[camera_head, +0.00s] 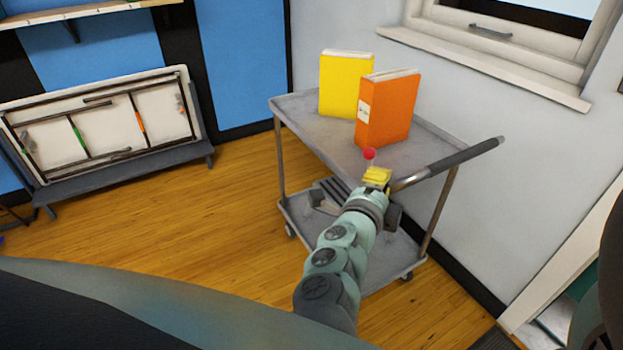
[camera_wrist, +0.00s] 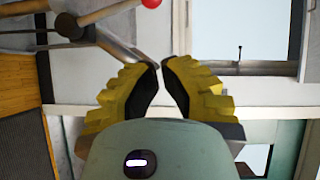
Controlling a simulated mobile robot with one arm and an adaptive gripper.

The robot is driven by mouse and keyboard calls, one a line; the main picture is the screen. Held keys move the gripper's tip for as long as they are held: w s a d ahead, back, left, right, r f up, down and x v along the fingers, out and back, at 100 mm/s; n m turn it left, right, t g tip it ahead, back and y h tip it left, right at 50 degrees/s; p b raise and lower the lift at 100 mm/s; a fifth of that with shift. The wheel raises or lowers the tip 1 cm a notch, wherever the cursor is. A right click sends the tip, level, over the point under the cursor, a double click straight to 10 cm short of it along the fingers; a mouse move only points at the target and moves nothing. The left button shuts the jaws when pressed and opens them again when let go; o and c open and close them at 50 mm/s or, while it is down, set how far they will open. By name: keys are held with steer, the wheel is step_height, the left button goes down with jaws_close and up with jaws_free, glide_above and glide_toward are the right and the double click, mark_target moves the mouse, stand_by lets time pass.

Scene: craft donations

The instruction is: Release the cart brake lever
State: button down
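The brake lever shows as a short stick with a red ball knob (camera_head: 369,154) at the near edge of the cart's top in the head view. In the wrist view the red knob (camera_wrist: 152,3) is cut by the top edge, with its tan stick running left to a dark pivot. My gripper (camera_head: 376,176) has yellow fingers and is just below and right of the knob in the head view, apart from it. In the wrist view its fingertips (camera_wrist: 160,66) almost meet, with a narrow gap and nothing seen between them. My wrist hides part of the cart's side.
The grey cart (camera_head: 300,108) carries a yellow binder (camera_head: 345,82) and an orange binder (camera_head: 388,112). Its dark push handle (camera_head: 465,155) juts right, close to my gripper. A wall with a window stands behind. A folded table (camera_head: 105,125) leans at left; wooden floor between is clear.

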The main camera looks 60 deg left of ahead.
steer(key=shift+v, duration=2.55)
